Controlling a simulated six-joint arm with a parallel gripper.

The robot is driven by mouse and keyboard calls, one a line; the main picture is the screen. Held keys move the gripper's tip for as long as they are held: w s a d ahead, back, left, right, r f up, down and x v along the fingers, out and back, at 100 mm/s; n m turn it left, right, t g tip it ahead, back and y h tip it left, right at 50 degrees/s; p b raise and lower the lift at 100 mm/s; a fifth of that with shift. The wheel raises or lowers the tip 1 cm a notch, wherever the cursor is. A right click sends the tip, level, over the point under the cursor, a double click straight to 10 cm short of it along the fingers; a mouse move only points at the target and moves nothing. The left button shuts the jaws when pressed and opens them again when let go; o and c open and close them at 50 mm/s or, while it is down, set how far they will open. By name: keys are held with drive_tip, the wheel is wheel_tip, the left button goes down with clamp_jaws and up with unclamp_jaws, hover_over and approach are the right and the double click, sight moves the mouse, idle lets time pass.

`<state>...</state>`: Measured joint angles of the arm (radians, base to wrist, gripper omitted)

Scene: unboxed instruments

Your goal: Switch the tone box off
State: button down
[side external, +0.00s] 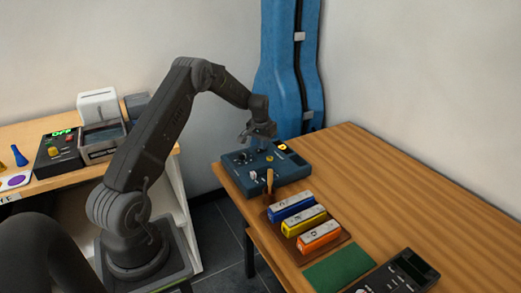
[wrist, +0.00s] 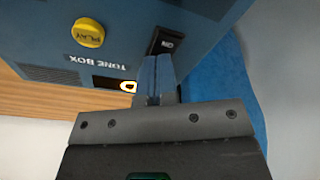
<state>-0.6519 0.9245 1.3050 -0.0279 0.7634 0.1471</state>
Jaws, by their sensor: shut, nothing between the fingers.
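The blue tone box (side external: 262,178) sits at the far left corner of the wooden table. In the wrist view its top (wrist: 125,30) appears upside down, with a yellow PLAY button (wrist: 89,33), a TONE BOX label, and a dark switch (wrist: 166,41) marked ON. A small dark window with a lit orange-white mark (wrist: 128,87) lies near the label. My gripper (side external: 262,147) is above the box. In the wrist view its shut, empty fingertips (wrist: 158,58) reach the edge of the switch. I cannot tell whether they touch it.
A brown tray (side external: 318,255) with blue, yellow and orange blocks stands in front of the box. A green mat (side external: 338,268) and a black device (side external: 400,276) lie nearer. A blue case (side external: 285,75) stands behind the table. The table's right side is clear.

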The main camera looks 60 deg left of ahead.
drive_tip(key=shift+r, duration=3.4)
drive_tip(key=s+d+r+m+t, duration=0.15)
drive_tip(key=s+d+r, duration=0.25)
drive_tip(key=d+r, duration=0.6)
drive_tip(key=s+d+r+m+t, duration=0.15)
drive_tip(key=s+d+r, duration=0.35)
drive_tip(key=d+r, duration=0.5)
drive_tip(key=s+d+f+m+t, duration=0.1)
drive_tip(key=s+d+f+m, duration=0.1)
drive_tip(key=s+d, duration=1.3)
drive_tip(key=s+m, duration=0.1)
drive_tip(key=s, duration=0.3)
drive_tip(key=shift+d+f+h, duration=0.15)
drive_tip(key=shift+f+h, duration=0.05)
drive_tip(key=shift+h, duration=0.2)
